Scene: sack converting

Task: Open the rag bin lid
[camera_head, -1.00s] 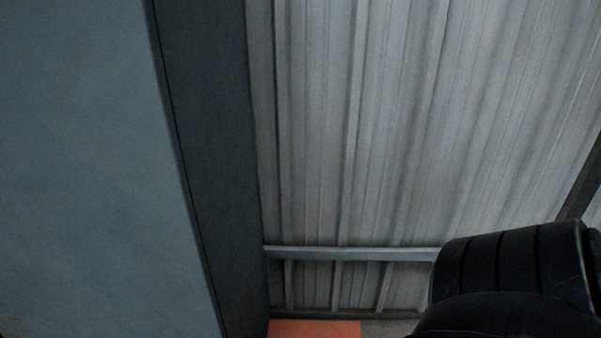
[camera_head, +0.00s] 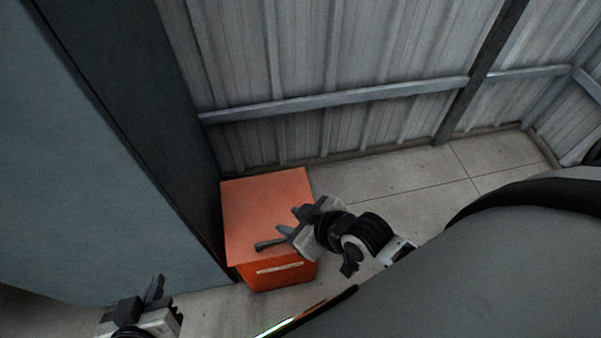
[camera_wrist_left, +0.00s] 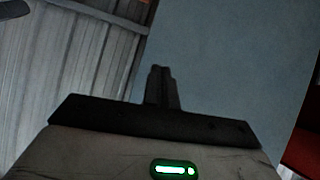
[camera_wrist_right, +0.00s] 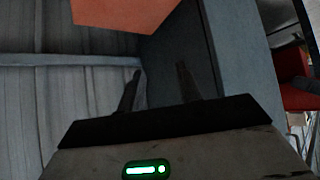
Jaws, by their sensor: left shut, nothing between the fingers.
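The orange rag bin (camera_head: 275,275) stands on the floor against the corrugated wall in the head view. Its flat orange lid (camera_head: 262,195) looks shut, and a pale label strip is on its front. My right gripper (camera_head: 277,228) is open and empty over the lid's right front part; I cannot tell if it touches. In the right wrist view its two fingers (camera_wrist_right: 157,78) stand apart, with an orange surface at the top. My left gripper (camera_head: 156,278) is shut and empty at the lower left, apart from the bin. Its closed fingers also show in the left wrist view (camera_wrist_left: 161,72).
A large blue-grey cabinet-like block (camera_head: 75,170) stands close along the bin's left side. The corrugated metal wall (camera_head: 350,60) with a horizontal rail is behind. Bare tiled floor (camera_head: 420,185) lies to the right of the bin.

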